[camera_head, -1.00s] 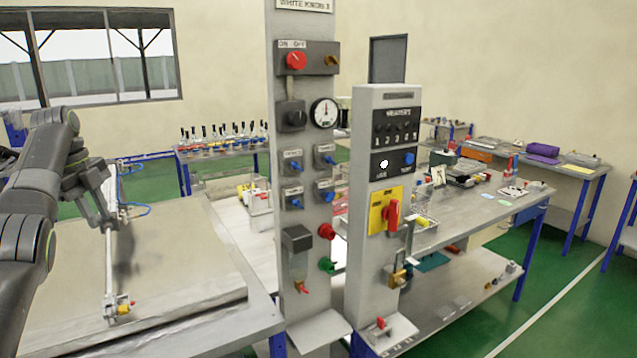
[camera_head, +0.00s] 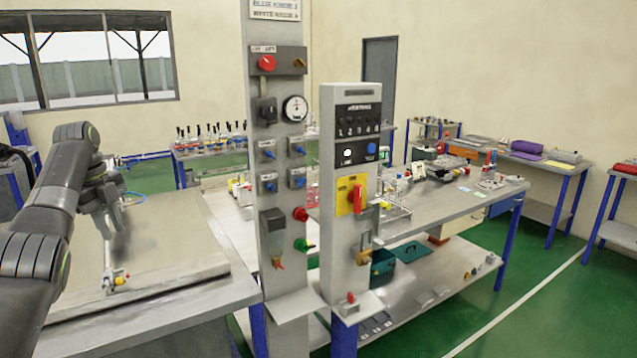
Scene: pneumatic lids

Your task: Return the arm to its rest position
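My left arm comes in from the left edge, and its gripper (camera_head: 116,222) hangs over the grey table at the left. Its fingers point down and are small and partly blurred against the table, so I cannot tell whether they are open or shut. A pneumatic cylinder (camera_head: 108,255) with a yellow and red fitting lies on the table just below and beside the gripper; I cannot tell whether they touch. My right arm and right gripper are not in view.
Two grey control columns stand right of the table: a taller one (camera_head: 281,220) with knobs and a gauge, and a shorter one (camera_head: 340,260) with a red switch on yellow. A workbench (camera_head: 460,200) with several items stands behind. Green floor (camera_head: 560,310) is open at right.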

